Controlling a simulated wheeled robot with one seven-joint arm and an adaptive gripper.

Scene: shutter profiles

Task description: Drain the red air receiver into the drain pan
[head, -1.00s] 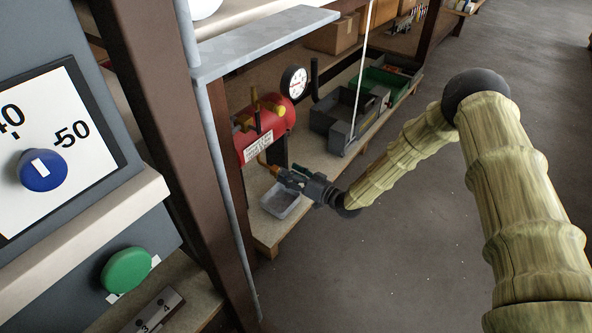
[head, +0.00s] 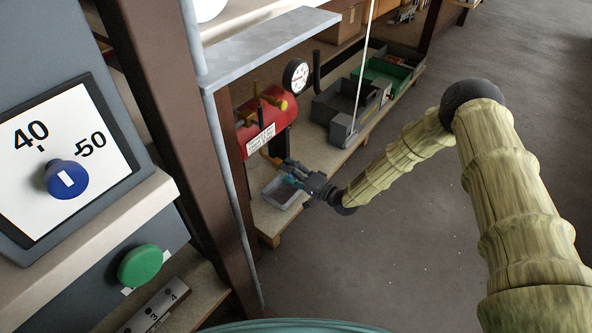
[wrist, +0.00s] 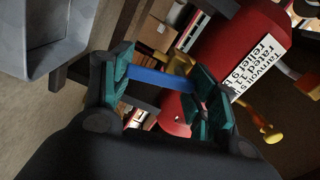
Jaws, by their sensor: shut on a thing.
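The red air receiver (head: 268,119) stands on the low shelf, with a white label, brass fittings and a round gauge (head: 297,75). Its red body also shows at the upper right of the wrist view (wrist: 225,48). The grey drain pan (head: 271,197) sits on the shelf under the brass outlet, and its rim is at the upper left of the wrist view (wrist: 62,72). My gripper (head: 291,170) is at the outlet, above the pan. In the wrist view its teal-padded fingers (wrist: 162,88) are shut on a blue lever (wrist: 160,77). Flow from the outlet cannot be made out.
Grey and green bins (head: 340,105) stand behind the receiver on the shelf. A brown post (head: 165,140) and a grey upright (head: 222,170) stand left of the receiver. The floor at right is clear.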

